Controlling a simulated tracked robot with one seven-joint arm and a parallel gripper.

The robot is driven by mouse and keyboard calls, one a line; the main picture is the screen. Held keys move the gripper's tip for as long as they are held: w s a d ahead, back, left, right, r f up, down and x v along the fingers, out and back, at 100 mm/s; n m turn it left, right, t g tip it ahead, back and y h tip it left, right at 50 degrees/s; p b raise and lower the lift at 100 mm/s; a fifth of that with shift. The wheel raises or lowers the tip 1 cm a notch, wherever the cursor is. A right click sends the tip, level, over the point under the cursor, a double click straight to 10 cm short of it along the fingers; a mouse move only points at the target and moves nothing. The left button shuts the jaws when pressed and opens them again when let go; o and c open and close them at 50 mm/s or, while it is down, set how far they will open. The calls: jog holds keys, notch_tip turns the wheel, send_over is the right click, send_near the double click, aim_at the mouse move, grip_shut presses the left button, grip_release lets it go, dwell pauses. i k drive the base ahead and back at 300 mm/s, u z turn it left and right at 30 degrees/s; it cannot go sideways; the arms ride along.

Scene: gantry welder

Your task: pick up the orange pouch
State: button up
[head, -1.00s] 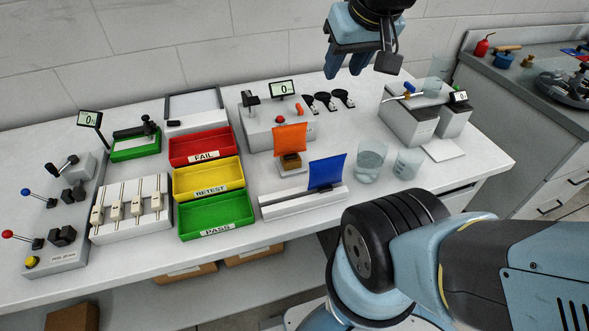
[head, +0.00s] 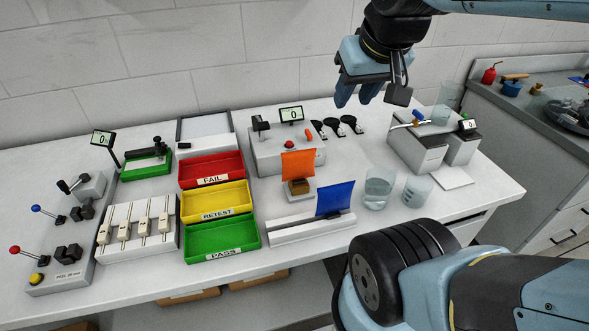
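The orange pouch (head: 298,164) stands upright in a small brown holder (head: 299,187) on a light base, near the middle of the bench. A blue pouch (head: 335,198) stands in the long light grey block (head: 310,228) just in front and to the right of it. My gripper (head: 358,97) is above the bench, up and to the right of the orange pouch and well apart from it. Its two blue fingers point down with a gap between them and nothing in it.
Red FAIL (head: 211,169), yellow RETEST (head: 215,201) and green PASS (head: 221,238) trays lie left of the pouches. Two clear beakers (head: 379,189) stand to the right. A grey tester box (head: 285,150) is behind the orange pouch. Free bench shows at the right front.

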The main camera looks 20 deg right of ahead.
aim_at(297, 166)
jog(key=z, duration=0.05)
jog(key=k, duration=0.5)
jog(key=u, duration=1)
jog(key=k, duration=1.1)
jog(key=z, duration=0.85)
jog(key=i, duration=1)
jog(key=z, duration=0.05)
